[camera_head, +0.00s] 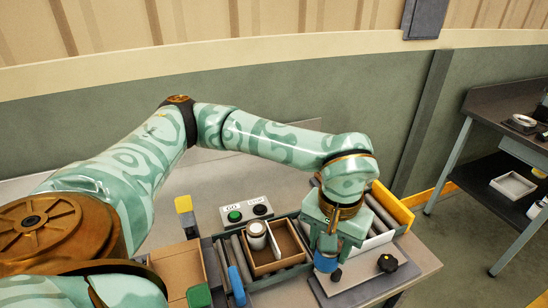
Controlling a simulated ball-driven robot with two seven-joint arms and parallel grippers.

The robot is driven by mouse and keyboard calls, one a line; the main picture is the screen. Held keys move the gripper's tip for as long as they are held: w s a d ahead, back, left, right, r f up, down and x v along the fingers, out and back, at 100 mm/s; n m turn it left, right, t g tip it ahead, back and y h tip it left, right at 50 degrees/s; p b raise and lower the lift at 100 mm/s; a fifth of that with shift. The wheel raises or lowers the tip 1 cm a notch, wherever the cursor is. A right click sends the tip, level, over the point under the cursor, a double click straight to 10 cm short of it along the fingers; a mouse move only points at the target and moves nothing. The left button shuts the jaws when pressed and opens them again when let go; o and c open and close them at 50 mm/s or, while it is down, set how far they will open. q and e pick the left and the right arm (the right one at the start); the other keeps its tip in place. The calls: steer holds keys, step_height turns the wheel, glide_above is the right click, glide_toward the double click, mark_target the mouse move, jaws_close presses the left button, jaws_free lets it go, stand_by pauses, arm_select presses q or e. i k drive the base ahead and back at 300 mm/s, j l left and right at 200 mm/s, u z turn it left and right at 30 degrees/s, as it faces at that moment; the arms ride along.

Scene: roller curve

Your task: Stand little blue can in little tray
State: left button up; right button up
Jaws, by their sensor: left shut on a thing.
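A little blue can (326,263) is between the fingers of my left gripper (328,250). The gripper points down and is shut on the can, over the right part of the bench; its fingers hide the upper part of the can. I cannot tell whether the can touches the surface below. A little brown tray (290,262) with a divider sits on the rollers just left of the gripper. A white can with a dark lid (257,235) stands in its left part. The right part looks empty. My right gripper is not in view.
A control box (246,213) with a green button stands behind the tray. A black knob (387,263) is at the bench's right. A yellow-topped post (184,204), a cardboard-coloured box (178,270) and a blue bar (236,285) lie left. A dark side table (510,110) stands far right.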

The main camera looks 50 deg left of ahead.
mark_target(288, 253)
steer(key=i+l, duration=0.35)
steer(key=i, duration=0.2)
steer(key=i+l+u, duration=0.1)
steer(key=i+l, duration=0.25)
steer(key=i, duration=0.2)
steer(key=i+l+u, duration=0.1)
steer(key=u, duration=1.95)
steer(key=i+l, duration=0.05)
